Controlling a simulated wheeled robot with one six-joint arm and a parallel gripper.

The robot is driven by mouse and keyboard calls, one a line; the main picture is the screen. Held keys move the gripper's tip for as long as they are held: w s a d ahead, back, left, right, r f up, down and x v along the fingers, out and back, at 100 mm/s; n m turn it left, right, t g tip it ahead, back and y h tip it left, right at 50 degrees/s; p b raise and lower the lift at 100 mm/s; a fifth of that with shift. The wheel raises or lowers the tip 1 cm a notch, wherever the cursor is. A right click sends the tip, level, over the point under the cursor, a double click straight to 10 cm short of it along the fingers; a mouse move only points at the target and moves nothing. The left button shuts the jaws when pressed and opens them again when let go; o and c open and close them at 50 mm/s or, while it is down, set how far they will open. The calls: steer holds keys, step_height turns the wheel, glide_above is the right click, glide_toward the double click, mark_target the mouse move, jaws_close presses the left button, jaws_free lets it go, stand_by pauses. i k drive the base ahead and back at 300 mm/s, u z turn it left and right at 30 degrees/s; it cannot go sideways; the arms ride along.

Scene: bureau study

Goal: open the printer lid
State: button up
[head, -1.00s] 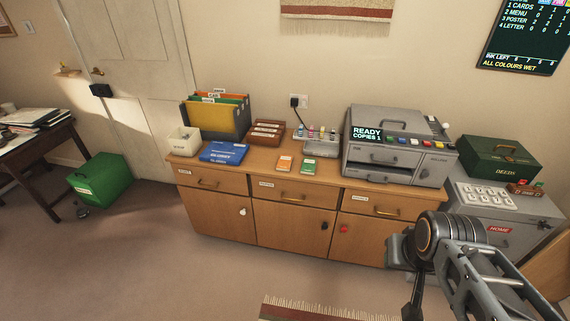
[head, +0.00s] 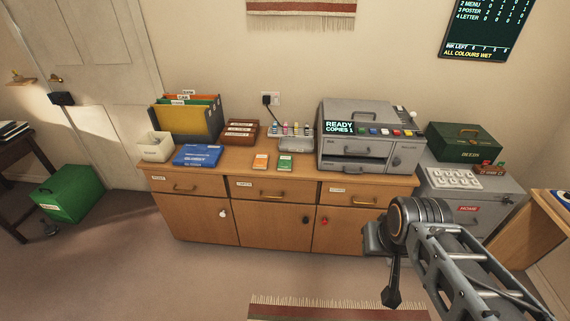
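The grey printer (head: 342,152) stands on the right end of the wooden sideboard (head: 215,180). Its display reads READY, COPIES 1, and a row of coloured buttons runs along its upper front. Its lid (head: 357,110), with a handle on top, looks shut. My arm reaches in from the lower right, in front of the sideboard's right end. My gripper (head: 391,294) seems to be the dark part hanging below the wrist, lower than the printer and apart from it. Its fingers are too small and dark to read.
A green box (head: 465,142) and a white keypad stand on a grey cabinet (head: 490,200) right of the printer. Ink bottles (head: 290,130), orange and green packets, a blue box (head: 198,156) and a file holder (head: 187,120) sit left of it. Open floor lies in front.

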mark_target(365, 113)
steer(key=u, duration=0.3)
steer(key=i, duration=1.7)
steer(key=z, duration=0.5)
